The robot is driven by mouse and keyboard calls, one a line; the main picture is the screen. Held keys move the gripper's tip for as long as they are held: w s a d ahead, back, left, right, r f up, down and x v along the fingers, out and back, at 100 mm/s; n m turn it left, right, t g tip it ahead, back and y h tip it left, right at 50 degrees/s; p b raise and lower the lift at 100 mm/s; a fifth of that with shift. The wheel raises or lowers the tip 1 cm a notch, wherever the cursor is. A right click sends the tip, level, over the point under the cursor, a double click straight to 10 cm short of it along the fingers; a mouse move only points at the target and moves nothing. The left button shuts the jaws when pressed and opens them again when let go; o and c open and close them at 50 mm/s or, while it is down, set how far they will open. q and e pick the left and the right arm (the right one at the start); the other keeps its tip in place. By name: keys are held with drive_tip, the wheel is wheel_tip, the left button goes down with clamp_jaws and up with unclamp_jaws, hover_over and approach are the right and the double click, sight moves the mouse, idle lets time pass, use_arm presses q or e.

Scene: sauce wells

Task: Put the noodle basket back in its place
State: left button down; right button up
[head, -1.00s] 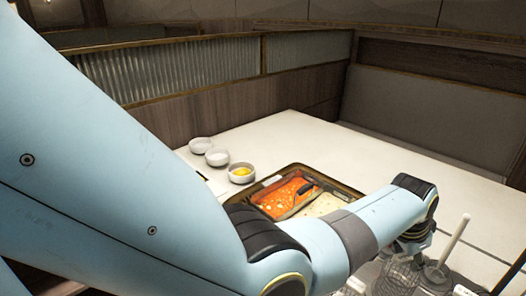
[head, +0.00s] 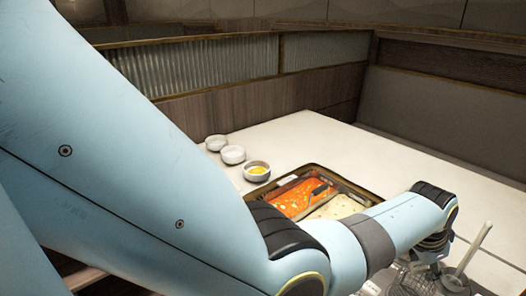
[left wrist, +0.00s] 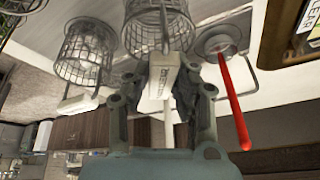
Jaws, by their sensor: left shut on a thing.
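My left gripper (left wrist: 159,88) is shut on the pale handle of a wire-mesh noodle basket (left wrist: 157,28) in the left wrist view. The basket is beyond the fingertips, cut off by the top edge. A second mesh basket (left wrist: 82,54) with a pale handle is to its left, apart from my fingers. In the head view my left gripper (head: 435,255) is at the lower right, mostly hidden by my arm. Mesh baskets (head: 398,280) show below it, partly cut off. I cannot tell whether the held basket touches a support. My right gripper is not in view.
A ladle (left wrist: 217,42) with a red handle is close to the right of the held basket. A two-part sauce tray (head: 325,198) holds orange and cream sauce. Several small bowls (head: 232,154) stand left of it. The back of the white table (head: 320,135) is clear.

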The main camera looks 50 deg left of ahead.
use_arm(q)
drive_tip(key=c, duration=1.1)
unclamp_jaws()
drive_tip(key=shift+f, duration=0.1)
drive_tip(key=o, duration=0.8)
drive_tip(key=shift+r+p, duration=1.8)
drive_tip(key=shift+p, duration=0.2)
wheel_tip(320, 180, up, 8)
drive_tip(key=p, duration=0.6)
drive_tip(key=shift+f+p, duration=0.25)
drive_tip(key=shift+p, duration=0.1)
